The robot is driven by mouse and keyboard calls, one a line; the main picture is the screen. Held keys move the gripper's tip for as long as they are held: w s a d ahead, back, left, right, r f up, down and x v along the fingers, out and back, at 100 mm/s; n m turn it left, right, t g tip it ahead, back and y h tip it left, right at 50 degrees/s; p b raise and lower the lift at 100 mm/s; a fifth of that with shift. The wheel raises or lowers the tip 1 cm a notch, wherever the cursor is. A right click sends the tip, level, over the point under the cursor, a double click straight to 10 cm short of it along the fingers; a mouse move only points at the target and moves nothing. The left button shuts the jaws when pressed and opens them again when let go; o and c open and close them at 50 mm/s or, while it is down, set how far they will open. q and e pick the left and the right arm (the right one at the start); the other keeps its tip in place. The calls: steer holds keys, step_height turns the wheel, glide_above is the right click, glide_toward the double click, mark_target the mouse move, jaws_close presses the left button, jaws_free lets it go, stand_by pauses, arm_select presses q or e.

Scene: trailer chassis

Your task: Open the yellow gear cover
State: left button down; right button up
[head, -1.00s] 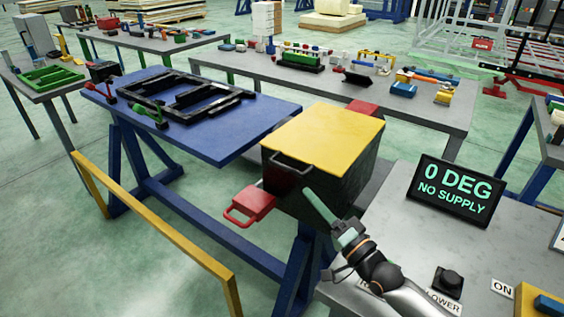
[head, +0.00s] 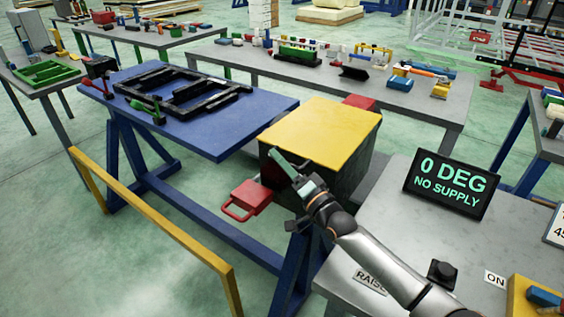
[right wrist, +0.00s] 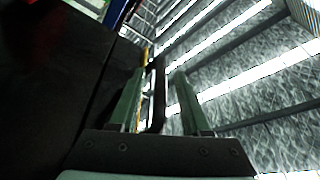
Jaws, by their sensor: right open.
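The yellow gear cover (head: 325,132) lies flat and closed on top of a dark box (head: 345,182) in the head view. My right gripper (head: 279,159) is at the box's front face, just below the cover's front edge. In the right wrist view, a dark handle bar (right wrist: 158,92) stands between the two green fingers of my right gripper (right wrist: 160,95). The fingers are open, with a gap visible on the right side of the bar. In the head view the gripper hides the handle. My left gripper is not in view.
A red handled block (head: 247,198) sticks out at the box's lower left. A grey table with a display (head: 451,186) reading "0 DEG NO SUPPLY" stands to the right. A blue table (head: 215,140) bears a black frame (head: 180,95). A yellow rail (head: 150,220) stands in front.

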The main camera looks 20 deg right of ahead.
jaws_close()
stand_by(0.3)
stand_by(1.1)
